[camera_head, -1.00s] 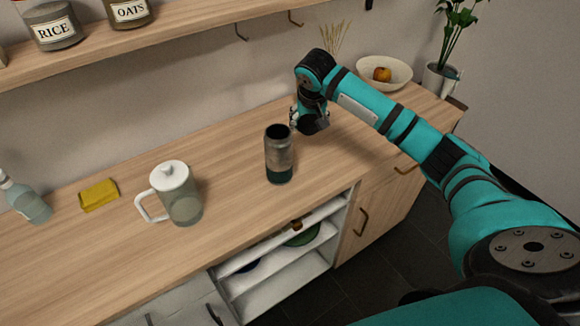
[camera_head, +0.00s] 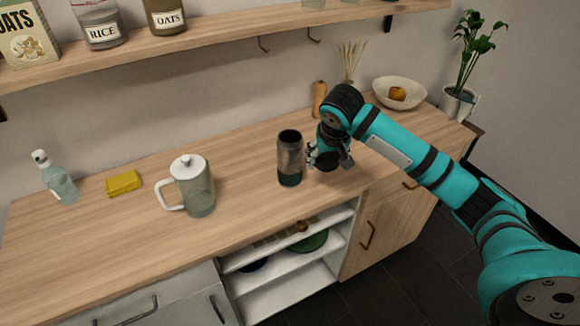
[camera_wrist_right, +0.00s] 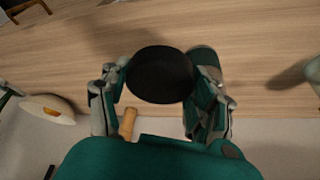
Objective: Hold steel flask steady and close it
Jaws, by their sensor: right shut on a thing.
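The steel flask (camera_head: 290,162), grey above and dark teal at its base, stands upright on the wooden counter. Its dark top looks open. My right gripper (camera_head: 326,160) is just right of the flask, low over the counter and apart from it. In the right wrist view, my right gripper (camera_wrist_right: 160,88) is shut on a round black lid (camera_wrist_right: 160,74), one finger on each side. A grey, rounded shape shows behind the right finger there; I cannot tell whether it is the flask. My left gripper is out of view.
A white-lidded glass pitcher (camera_head: 198,190), a yellow sponge (camera_head: 123,183) and a spray bottle (camera_head: 60,184) stand to the left. A wooden mill (camera_head: 319,100) and a bowl (camera_head: 412,104) with fruit are behind. An open shelf (camera_head: 290,275) lies below the counter's front edge.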

